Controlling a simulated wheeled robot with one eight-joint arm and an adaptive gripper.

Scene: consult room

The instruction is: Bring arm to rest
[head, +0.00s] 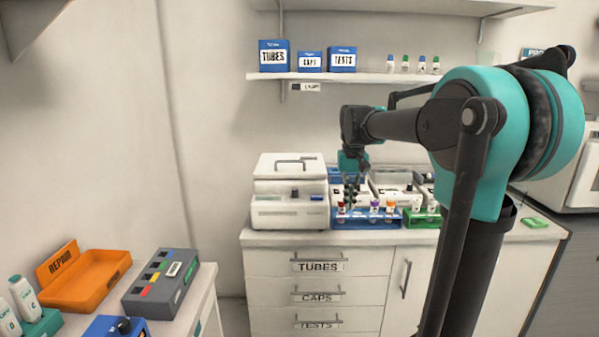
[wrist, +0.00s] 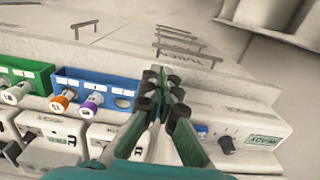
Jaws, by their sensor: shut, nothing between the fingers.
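My arm (head: 395,125) reaches out over the back counter in the head view, bent at the elbow. My gripper (head: 351,190) hangs at its end, pointing down, in front of the machines and above the blue tube rack (head: 362,222). In the wrist view my gripper (wrist: 165,100) is shut with its fingers together, and nothing is between them. The blue rack (wrist: 75,84) lies to its left there, with an orange-capped and a purple-capped tube. Part of the rack is hidden behind the fingers.
A white machine (head: 290,192) stands left of the rack, and a green rack (head: 422,218) stands right of it. A shelf (head: 360,77) with blue boxes is above. An orange tray (head: 88,282) and a grey box (head: 162,284) sit on the left table. Floor shows between table and cabinet.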

